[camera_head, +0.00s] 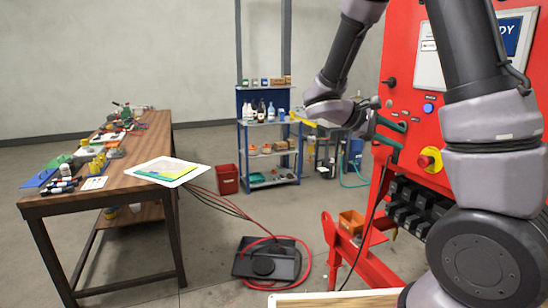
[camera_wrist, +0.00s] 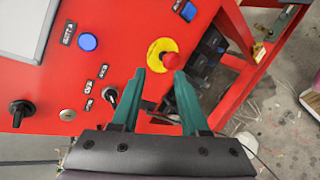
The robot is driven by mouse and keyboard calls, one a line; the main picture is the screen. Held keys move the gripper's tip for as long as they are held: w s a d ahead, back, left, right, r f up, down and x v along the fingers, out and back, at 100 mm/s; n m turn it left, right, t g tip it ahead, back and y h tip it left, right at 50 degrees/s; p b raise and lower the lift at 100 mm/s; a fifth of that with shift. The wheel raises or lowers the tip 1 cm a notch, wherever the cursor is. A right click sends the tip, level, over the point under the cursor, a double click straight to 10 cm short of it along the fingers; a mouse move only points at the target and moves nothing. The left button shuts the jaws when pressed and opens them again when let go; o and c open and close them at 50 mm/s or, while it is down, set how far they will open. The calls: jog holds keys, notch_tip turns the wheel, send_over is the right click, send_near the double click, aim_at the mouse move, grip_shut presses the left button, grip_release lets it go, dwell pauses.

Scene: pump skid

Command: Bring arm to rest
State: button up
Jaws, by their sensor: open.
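My arm reaches across the right of the head view, bent down from above. My gripper (camera_head: 403,136) has teal fingers pointing right, toward the red control panel (camera_head: 405,60). In the wrist view my gripper (camera_wrist: 160,74) is open with nothing held between its fingers. A red mushroom knob (camera_wrist: 171,61) on a yellow disc (camera_wrist: 160,48) appears just beyond the fingertips. Whether the fingers touch the panel cannot be told. The knob also shows in the head view (camera_head: 427,161), to the right of the gripper and lower.
The panel carries blue buttons (camera_wrist: 87,42) and black selector knobs (camera_wrist: 20,110). A red frame (camera_head: 345,245) with an orange bin (camera_head: 351,222) stands below. A wooden workbench (camera_head: 150,150) is at left and a blue shelf rack (camera_head: 243,140) behind. Hoses lie on the floor.

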jog(key=s+a+r+m+g+y, duration=0.1)
jog(key=s+m+y, duration=0.4)
jog(key=s+y, duration=0.4)
jog(key=s+a+r+m+t+y, duration=0.6)
jog(key=a+r+t, duration=0.1)
jog(key=a+r, duration=0.1)
jog(key=shift+a+r, duration=0.25)
jog(key=shift+r, duration=0.65)
